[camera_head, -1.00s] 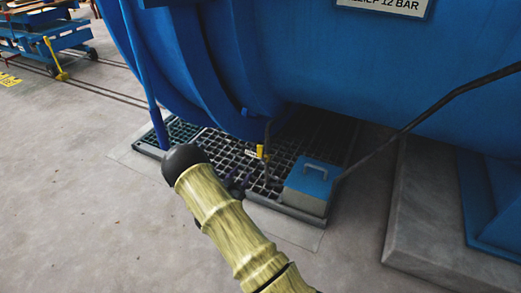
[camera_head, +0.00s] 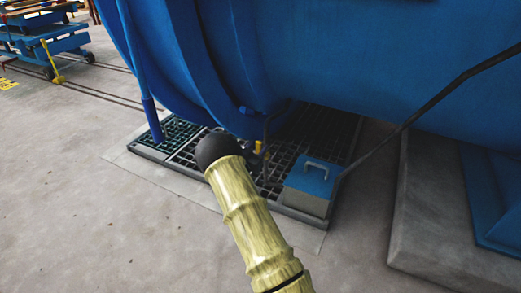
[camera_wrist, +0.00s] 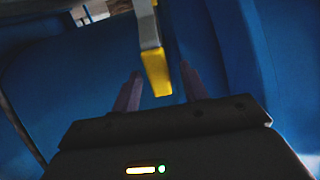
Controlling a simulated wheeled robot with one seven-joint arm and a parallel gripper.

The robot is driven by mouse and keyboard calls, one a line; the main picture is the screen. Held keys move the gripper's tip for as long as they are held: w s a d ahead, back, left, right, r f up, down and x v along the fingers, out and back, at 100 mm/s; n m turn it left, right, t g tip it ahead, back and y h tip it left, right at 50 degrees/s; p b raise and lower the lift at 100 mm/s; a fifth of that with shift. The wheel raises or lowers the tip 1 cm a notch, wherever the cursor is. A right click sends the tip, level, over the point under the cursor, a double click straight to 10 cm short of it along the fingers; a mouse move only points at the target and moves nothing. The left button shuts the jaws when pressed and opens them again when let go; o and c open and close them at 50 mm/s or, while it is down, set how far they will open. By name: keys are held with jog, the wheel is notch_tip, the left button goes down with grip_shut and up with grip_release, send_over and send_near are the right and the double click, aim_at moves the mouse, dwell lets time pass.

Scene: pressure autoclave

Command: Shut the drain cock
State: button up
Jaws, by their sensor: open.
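The drain cock's lever has a yellow grip (camera_wrist: 157,72) on a grey metal shank (camera_wrist: 145,25). In the wrist view the yellow grip hangs down between the fingertips of my gripper (camera_wrist: 161,80). The fingers are dark purple, apart, and a gap shows on both sides of the grip. In the head view a small patch of the yellow lever (camera_head: 258,147) shows under the blue vessel, just right of my arm's black joint. My gripper is mostly hidden there behind my arm. The cock's body cannot be made out.
The large blue vessel (camera_head: 330,70) hangs low over the floor grating (camera_head: 185,152). A blue-topped grey box with a handle (camera_head: 312,180) stands on the grating. A dark pipe (camera_head: 430,115) slants into the box. A concrete plinth (camera_head: 420,220) is at right. Open floor lies at left.

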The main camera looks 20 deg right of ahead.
jog(key=shift+b+x, duration=0.5)
jog(key=shift+x, duration=1)
grip_shut()
jog(key=shift+w+a, duration=0.1)
jog(key=shift+a, duration=0.05)
